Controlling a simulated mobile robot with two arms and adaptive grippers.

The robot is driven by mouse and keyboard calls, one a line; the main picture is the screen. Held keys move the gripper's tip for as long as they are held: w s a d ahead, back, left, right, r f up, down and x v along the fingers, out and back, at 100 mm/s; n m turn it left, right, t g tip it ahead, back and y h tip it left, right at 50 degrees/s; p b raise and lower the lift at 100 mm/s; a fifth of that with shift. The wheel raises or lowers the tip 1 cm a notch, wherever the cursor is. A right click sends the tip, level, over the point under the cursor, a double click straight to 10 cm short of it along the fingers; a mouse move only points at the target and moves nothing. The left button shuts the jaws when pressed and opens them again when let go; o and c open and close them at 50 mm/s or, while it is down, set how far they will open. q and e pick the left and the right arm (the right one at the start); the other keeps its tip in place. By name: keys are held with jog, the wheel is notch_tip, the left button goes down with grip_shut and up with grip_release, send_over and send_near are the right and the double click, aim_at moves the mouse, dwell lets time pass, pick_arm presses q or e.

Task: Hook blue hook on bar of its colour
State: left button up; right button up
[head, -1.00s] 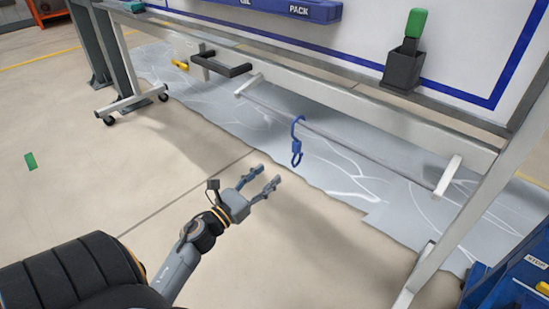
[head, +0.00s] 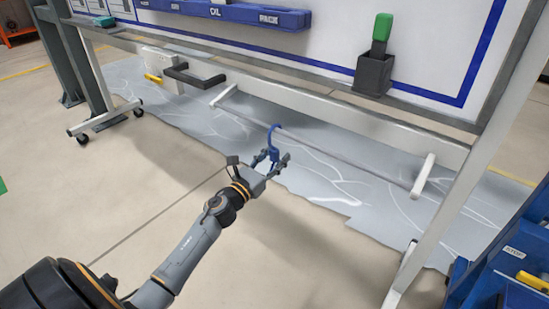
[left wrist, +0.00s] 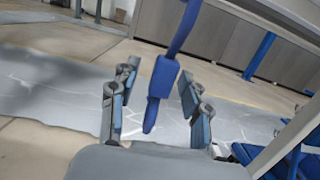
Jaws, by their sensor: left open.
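The blue hook (head: 274,140) hangs by its curved top from a long thin grey bar (head: 340,157) under the bench; its lower end is partly hidden by my gripper. My left gripper (head: 277,161) is open at the lower part of the hook. In the left wrist view the hook (left wrist: 165,75) comes down between the two fingers (left wrist: 158,95), with gaps to both sides, so the fingers are not closed on it. My right gripper is in neither view.
A black holder (head: 373,74) with a green-handled tool stands on the ledge. A short black bar (head: 195,76) and a yellow piece (head: 153,78) are at left. Blue bins (head: 505,270) stand at lower right.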

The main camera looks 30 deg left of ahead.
pick_arm(q)
jog(key=c, duration=0.9)
grip_shut()
